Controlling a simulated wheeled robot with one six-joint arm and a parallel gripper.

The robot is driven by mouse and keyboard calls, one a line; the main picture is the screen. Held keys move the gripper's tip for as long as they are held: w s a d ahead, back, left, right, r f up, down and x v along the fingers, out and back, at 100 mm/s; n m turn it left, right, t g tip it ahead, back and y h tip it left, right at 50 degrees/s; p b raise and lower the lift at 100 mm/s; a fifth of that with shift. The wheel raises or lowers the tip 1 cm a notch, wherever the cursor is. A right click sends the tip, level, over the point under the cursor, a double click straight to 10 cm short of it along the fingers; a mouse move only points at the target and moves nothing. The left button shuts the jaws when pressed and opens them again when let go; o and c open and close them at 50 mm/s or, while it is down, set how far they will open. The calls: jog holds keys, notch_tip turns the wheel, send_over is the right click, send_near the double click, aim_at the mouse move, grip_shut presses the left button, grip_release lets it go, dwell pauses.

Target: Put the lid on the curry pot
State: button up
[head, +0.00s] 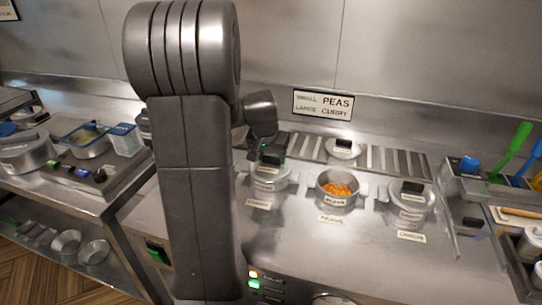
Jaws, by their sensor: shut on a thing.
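My gripper (271,153) is small in the view, at the left pot, and its fingers are partly hidden. It is shut on what looks like the dark knob of a lid (268,168). That lid is over the left metal pot (267,184); I cannot tell whether it rests on the rim. The pot's label and the card before it are too blurred to read, so I cannot confirm it is the curry pot. The middle pot (337,200) is open, with orange food inside. The right pot (411,208) has a lid (412,193) with a black knob.
Another lid (343,150) with a black knob lies at the back on the slatted strip. A wall sign (323,103) reads small peas, large curry. Utensils stand at the right (516,152). Containers crowd the left counter. The counter in front of the pots is mostly clear.

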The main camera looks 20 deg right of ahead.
dwell(0.3)
jog(key=o, duration=1.6)
jog(key=shift+c, duration=0.2)
jog(key=shift+r, duration=0.1)
jog(key=shift+r+p, duration=2.55)
jog(key=shift+r, duration=0.9)
jog(key=shift+f, duration=0.15)
notch_tip(320, 180, down, 7)
jog(key=b, duration=0.5)
